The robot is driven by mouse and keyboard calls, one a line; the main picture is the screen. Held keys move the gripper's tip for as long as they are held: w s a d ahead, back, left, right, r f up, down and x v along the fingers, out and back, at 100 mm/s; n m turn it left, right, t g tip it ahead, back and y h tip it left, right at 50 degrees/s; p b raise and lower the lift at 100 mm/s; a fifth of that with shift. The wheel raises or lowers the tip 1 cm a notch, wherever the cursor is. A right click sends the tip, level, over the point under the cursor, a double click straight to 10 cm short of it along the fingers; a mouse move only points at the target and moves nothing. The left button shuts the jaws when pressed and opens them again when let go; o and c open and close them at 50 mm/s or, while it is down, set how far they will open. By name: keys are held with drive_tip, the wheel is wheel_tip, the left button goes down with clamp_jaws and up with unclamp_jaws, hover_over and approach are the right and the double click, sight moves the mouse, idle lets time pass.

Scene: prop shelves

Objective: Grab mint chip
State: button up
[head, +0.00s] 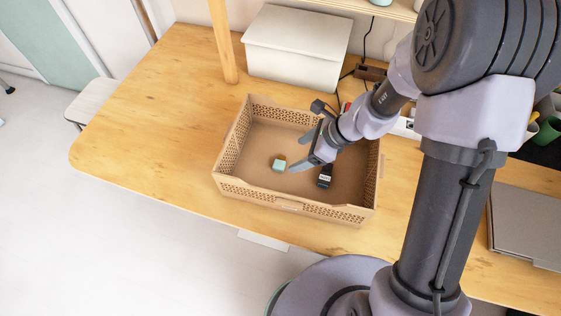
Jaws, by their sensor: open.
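A small mint-green block (279,165), likely the mint chip, lies on the floor of the tan basket (262,195), left of its middle. It has a darker, brownish part at its upper right. My gripper (297,153) is open over the basket, its fingers pointing left. Its fingertips are just right of the mint-green block, and the lower one looks very close to it. I cannot tell whether they touch or how high the fingers are. Nothing shows between the fingers.
A black item (325,176) with a pale label lies in the basket below my gripper. The basket has raised, perforated walls. A white box (297,45) and a wooden post (222,42) stand behind it. The wooden table (150,125) is clear on the left. A grey laptop-like slab (525,225) lies at right.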

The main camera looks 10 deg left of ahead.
sight(281, 161)
drive_tip(key=b+x, duration=0.3)
drive_tip(key=x, duration=0.6)
drive_tip(key=shift+w+a+b, duration=0.1)
drive_tip(key=shift+w+b, duration=0.1)
drive_tip(key=shift+b, duration=0.2)
drive_tip(key=shift+r, duration=0.15)
drive_tip(key=shift+c, duration=0.4)
drive_tip(key=c, duration=1.3)
